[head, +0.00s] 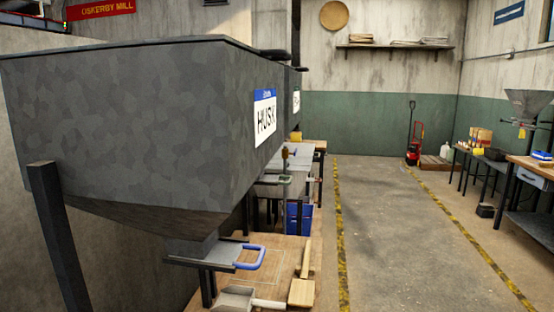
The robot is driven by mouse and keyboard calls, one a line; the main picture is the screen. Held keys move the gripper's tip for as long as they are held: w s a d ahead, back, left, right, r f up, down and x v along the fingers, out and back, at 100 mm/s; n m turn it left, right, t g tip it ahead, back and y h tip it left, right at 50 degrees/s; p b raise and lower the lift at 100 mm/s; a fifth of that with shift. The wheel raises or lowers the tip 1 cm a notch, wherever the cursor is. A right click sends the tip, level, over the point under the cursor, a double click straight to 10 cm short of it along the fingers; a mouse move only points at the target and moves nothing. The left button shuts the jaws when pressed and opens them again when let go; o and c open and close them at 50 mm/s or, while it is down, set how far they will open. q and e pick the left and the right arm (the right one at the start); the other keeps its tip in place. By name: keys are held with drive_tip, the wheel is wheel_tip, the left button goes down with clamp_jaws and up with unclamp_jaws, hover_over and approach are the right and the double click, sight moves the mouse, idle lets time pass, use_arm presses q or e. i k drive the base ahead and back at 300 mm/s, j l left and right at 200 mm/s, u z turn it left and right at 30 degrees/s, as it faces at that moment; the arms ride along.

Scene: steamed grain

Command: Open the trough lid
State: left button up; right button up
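A large grey metal hopper (130,120) labelled HUSK fills the left of the head view. Its inside is hidden from this side. Under its spout is a flat slide plate with a blue handle (251,257). Further back are grey metal surfaces (300,158) on a bench, too small and covered to tell whether one is the trough lid. I cannot clearly make out a trough or its lid. Neither of my grippers shows.
A wooden bench (215,295) below the hopper holds a metal scoop (236,299) and wooden pieces (301,292). The floor aisle (400,230) between yellow-black stripes is clear. A red pallet jack (413,152) stands at the back; benches (533,166) line the right.

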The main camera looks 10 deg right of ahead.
sight(304, 157)
drive_tip(key=l, duration=0.55)
drive_tip(key=k+l, duration=0.1)
drive_tip(key=l, duration=0.4)
drive_tip(key=l+u, duration=0.1)
drive_tip(key=l, duration=0.45)
drive_tip(key=i+l, duration=0.15)
drive_tip(key=l, duration=0.2)
drive_tip(key=i+l+u, duration=0.15)
drive_tip(key=i+l, duration=0.2)
drive_tip(key=l, duration=0.3)
drive_tip(key=i+l+u, duration=0.1)
drive_tip(key=l, duration=0.25)
drive_tip(key=i+l+u, duration=0.1)
drive_tip(key=i+l, duration=0.65)
drive_tip(key=i+l+u, duration=0.15)
drive_tip(key=i+l, duration=0.2)
drive_tip(key=l, duration=0.15)
drive_tip(key=i+l+u, duration=0.1)
drive_tip(key=i+l, duration=0.55)
drive_tip(key=l, duration=0.3)
drive_tip(key=u, duration=0.05)
